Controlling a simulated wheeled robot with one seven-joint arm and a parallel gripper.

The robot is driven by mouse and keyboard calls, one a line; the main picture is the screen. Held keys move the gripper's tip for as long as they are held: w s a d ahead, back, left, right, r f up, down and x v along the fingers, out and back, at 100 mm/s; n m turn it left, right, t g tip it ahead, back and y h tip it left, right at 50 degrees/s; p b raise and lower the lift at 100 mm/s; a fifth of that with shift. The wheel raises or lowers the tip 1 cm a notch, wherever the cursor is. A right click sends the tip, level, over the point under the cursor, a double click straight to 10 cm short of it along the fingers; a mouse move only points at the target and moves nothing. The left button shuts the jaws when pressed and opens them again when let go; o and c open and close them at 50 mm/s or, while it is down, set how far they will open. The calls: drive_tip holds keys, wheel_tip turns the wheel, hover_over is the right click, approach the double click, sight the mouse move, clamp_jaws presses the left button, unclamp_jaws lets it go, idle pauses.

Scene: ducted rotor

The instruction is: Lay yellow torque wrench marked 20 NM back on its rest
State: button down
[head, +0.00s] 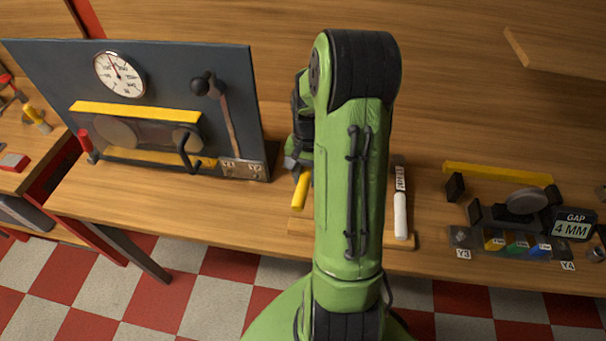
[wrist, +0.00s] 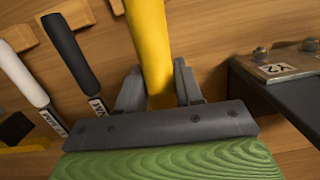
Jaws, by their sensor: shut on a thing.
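The yellow torque wrench (wrist: 148,40) is between the two fingers of my gripper (wrist: 158,68) in the wrist view, and the fingers are shut on its handle. Its yellow handle end (head: 302,190) also shows in the head view, left of my green arm, over the front of the bench. The 20 NM marking cannot be read. A wooden rest (wrist: 76,14) shows at the top left of the wrist view, under the ends of other wrenches. In the head view my arm hides most of the rest. I cannot tell whether the yellow wrench touches it.
A black-handled wrench (wrist: 70,50) and a white-handled wrench (wrist: 22,78) lie beside the yellow one. A dark panel (head: 180,60) with a gauge and lever stands left. A fixture (head: 520,200) with a GAP 4 MM sign stands right. A dark block marked Y2 (wrist: 278,70) is close right of my gripper.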

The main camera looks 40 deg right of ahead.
drive_tip(key=shift+f+b, duration=0.45)
drive_tip(key=shift+f, duration=0.1)
wheel_tip(320, 180, down, 5)
drive_tip(key=b, duration=0.3)
drive_tip(key=shift+r+b, duration=0.1)
drive_tip(key=shift+b, duration=0.25)
drive_tip(key=shift+f, duration=0.4)
drive_tip(key=c, duration=0.7)
unclamp_jaws()
drive_tip(key=shift+o, duration=0.2)
drive_tip(key=shift+r, duration=0.15)
